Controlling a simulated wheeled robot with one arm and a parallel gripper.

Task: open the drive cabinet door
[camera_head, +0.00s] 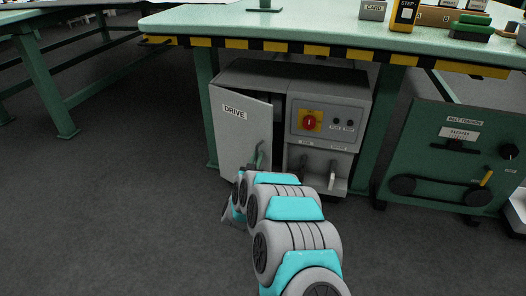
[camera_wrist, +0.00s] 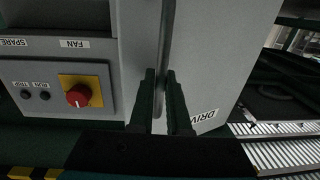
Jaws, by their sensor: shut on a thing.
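The grey drive cabinet (camera_head: 330,95) stands under the bench. Its DRIVE door (camera_head: 238,140) is ajar: its right edge stands out from the cabinet, with a dark gap beside it. The door also fills the middle of the wrist view (camera_wrist: 215,50). My gripper (camera_wrist: 162,76) has its two dark fingers on either side of the door's long grey handle (camera_wrist: 166,35) and is shut on it. In the head view my gripper (camera_head: 259,156) is small at the door's right edge, partly hidden by my arm.
A red rotary switch on a yellow plate (camera_head: 310,121) sits on the cabinet's right panel, with handles below it. A green belt tension unit (camera_head: 450,165) stands to the right. The bench edge (camera_head: 300,48) with yellow and black stripes overhangs the cabinet. Floor left of the door is clear.

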